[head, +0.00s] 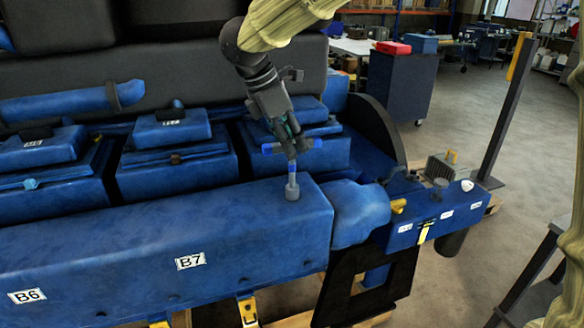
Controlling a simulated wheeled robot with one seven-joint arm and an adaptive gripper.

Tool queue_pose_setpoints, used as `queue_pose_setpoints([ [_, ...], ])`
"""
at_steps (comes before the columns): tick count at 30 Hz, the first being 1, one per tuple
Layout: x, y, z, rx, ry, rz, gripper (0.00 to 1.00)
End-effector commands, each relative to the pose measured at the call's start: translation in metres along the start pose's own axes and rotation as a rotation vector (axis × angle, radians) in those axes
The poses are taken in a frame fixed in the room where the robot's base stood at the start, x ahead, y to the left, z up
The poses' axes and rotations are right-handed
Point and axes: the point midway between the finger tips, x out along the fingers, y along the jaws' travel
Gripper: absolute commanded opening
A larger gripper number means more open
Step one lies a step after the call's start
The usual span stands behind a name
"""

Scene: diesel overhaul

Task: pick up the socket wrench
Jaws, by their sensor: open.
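The socket wrench (293,170) looks like a T-shaped tool with a blue crossbar, a blue shaft and a grey socket end. It stands upright on the top of the long blue engine housing, near that housing's right end. My gripper (290,146) comes down from above, with its fingers at the crossbar and upper shaft. The jaws are open, and part of the crossbar's middle is hidden behind them. I cannot tell whether the fingers touch the wrench.
The long blue housing (130,250) has labels B6 and B7. Blue covers (175,165) stand behind it. A dark post (510,105) rises at the right. Further back are a workbench (350,46) and a blue cabinet with a red box (393,47). Open floor lies at the right.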

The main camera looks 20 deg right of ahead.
Motion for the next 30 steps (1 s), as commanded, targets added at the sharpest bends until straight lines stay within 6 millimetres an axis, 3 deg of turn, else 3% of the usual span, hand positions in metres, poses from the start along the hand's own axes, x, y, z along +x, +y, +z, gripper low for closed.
queue_pose_setpoints([
  [11, 0.01, -0.0003, -0.0001, 0.001, 0.001, 0.001, 0.43],
  [18, 0.0098, -0.0002, -0.0001, 0.001, 0.0, 0.001, 0.0],
  [30, 0.0084, 0.0001, 0.0003, 0.001, 0.001, 0.002, 0.0],
])
